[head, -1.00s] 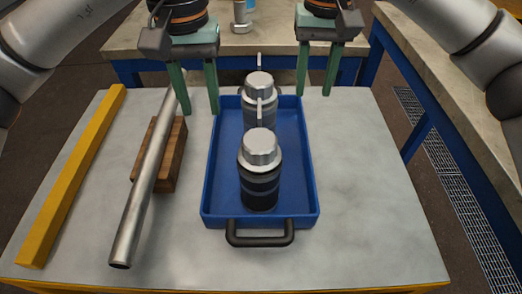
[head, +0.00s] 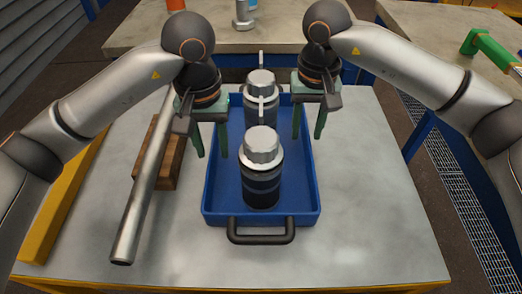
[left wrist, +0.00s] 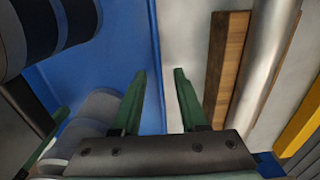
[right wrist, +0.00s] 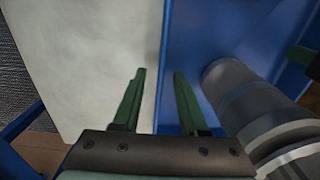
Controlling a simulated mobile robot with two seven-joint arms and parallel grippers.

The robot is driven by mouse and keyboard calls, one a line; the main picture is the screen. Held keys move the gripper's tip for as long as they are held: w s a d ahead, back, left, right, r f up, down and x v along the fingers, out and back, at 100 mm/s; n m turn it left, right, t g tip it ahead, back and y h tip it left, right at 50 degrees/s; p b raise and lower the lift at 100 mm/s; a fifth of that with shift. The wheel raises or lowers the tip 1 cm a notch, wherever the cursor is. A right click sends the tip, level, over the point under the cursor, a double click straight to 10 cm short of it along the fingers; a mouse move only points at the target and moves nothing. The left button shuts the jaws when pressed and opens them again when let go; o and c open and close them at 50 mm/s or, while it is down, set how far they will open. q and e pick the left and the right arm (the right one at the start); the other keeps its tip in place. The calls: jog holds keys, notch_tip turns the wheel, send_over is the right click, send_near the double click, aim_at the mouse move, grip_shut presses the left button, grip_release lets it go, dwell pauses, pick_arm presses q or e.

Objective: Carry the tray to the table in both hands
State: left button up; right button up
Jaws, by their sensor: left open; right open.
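The blue tray (head: 225,205) lies on the near table (head: 370,200), with a black handle (head: 260,231) at its near end. Two silver-capped flanged vessels stand upright in it, a near one (head: 261,170) and a far one (head: 261,95). My left gripper (head: 211,155) is open at the tray's left side; in the left wrist view its fingers (left wrist: 158,85) point down on either side of the tray's left wall. My right gripper (head: 308,136) is open at the right side; in the right wrist view its fingers (right wrist: 160,85) straddle the right wall. Neither grips the wall.
A metal pipe (head: 148,190) rests across a wooden block (head: 168,165) left of the tray, close to my left gripper. A yellow bar (head: 60,210) lies further left. Another table (head: 400,30) stands behind, and one at the right holds a green object (head: 490,48).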

pick_arm(q)
jog(key=shift+f, duration=0.45)
pick_arm(e)
jog(key=shift+f, duration=0.45)
pick_arm(q)
grip_shut()
pick_arm(e)
grip_shut()
dwell(0.5)
pick_arm(q)
jog(key=shift+r, duration=0.25)
pick_arm(e)
jog(key=shift+r, duration=0.25)
